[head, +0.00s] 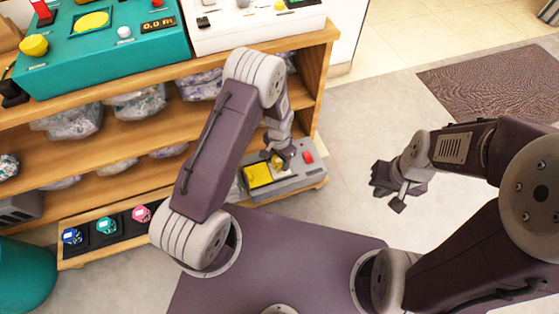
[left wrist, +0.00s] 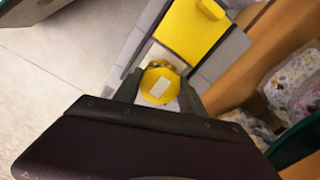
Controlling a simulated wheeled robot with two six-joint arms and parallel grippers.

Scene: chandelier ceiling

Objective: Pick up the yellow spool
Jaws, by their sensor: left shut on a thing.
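The yellow spool (left wrist: 160,87) has a pale label on its round end and sits between the two fingers of my left gripper (left wrist: 157,92) in the left wrist view. In the head view the left gripper (head: 280,156) is low at the right end of the bottom shelf, over a grey device (head: 289,181) with a yellow panel (head: 257,175). A little yellow of the spool shows beside the fingers there. The gripper is shut on the spool. My right gripper (head: 396,190) is over the open floor, away from the shelf, with no object visible in it; its finger gap is unclear.
Blue (head: 72,236), teal (head: 106,225) and pink (head: 141,213) spools sit in dark holders on the bottom shelf. Bagged items (head: 135,103) fill the wooden shelves above. A teal bin (head: 25,275) stands at lower left. The floor right of the shelf is clear up to a dark mat (head: 490,90).

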